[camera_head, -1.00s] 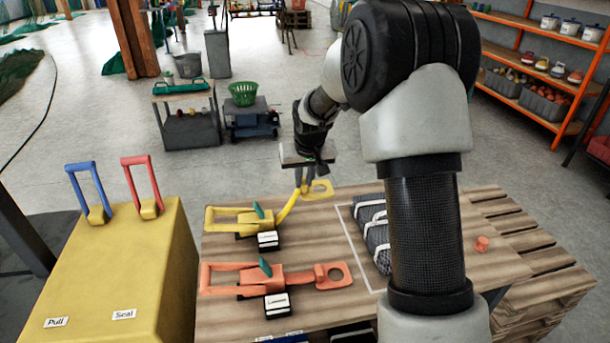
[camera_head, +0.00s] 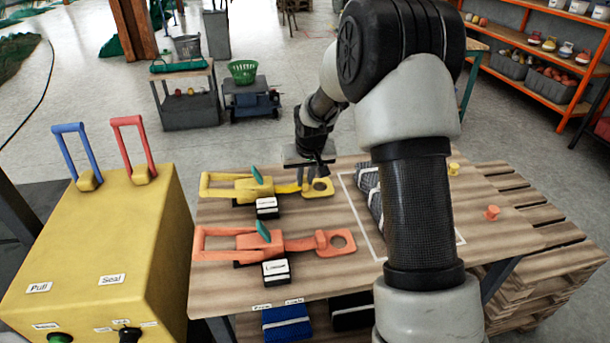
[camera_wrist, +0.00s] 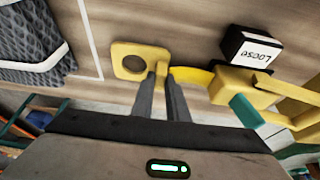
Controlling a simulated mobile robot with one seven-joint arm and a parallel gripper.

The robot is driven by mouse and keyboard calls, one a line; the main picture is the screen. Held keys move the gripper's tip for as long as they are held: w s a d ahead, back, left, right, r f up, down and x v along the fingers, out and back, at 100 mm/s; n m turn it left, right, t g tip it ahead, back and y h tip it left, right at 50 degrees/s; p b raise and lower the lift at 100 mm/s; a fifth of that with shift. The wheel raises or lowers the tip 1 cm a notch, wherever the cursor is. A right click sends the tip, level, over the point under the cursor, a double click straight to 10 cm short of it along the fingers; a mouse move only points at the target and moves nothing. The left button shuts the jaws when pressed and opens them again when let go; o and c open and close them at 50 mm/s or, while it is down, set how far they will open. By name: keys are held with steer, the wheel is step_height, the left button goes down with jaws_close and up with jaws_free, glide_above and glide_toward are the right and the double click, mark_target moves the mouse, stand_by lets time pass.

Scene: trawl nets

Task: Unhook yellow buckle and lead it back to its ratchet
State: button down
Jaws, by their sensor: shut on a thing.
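The yellow buckle (camera_head: 321,187), a flat plate with a round hole, is at the right end of the yellow ratchet (camera_head: 253,188) on the table. My gripper (camera_head: 306,186) reaches down from behind and is shut on the buckle's narrow neck. In the wrist view, my two fingers (camera_wrist: 162,72) pinch the neck between the holed plate (camera_wrist: 133,64) and a short curved yellow strap (camera_wrist: 190,76) leading to the ratchet body (camera_wrist: 240,87). The buckle looks low, close to the tabletop; I cannot tell whether it touches. The ratchet has a green lever (camera_head: 258,175) and a label block reading LOOSE (camera_wrist: 250,48).
An orange ratchet with its buckle (camera_head: 336,242) lies in front. Right of them, a grey net bundle (camera_head: 368,190) with white bands lies in a white outline. A yellow peg (camera_head: 453,169) and an orange peg (camera_head: 492,212) stand further right. A yellow console (camera_head: 90,240) with levers is at left.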

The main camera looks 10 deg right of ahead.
steer(key=shift+f, duration=0.3)
steer(key=c, duration=1.7)
jaws_free()
steer(key=shift+o, duration=0.2)
steer(key=p+v, duration=0.3)
steer(key=v, duration=1.4)
steer(key=s+r, duration=0.5)
steer(key=s, duration=0.3)
steer(key=s+r, duration=0.4)
steer(key=s, duration=0.4)
steer(key=s+t, duration=0.1)
steer(key=s, duration=1.3)
step_height(320, 180, up, 17)
steer(key=p, duration=1.7)
steer(key=shift+w, duration=0.2)
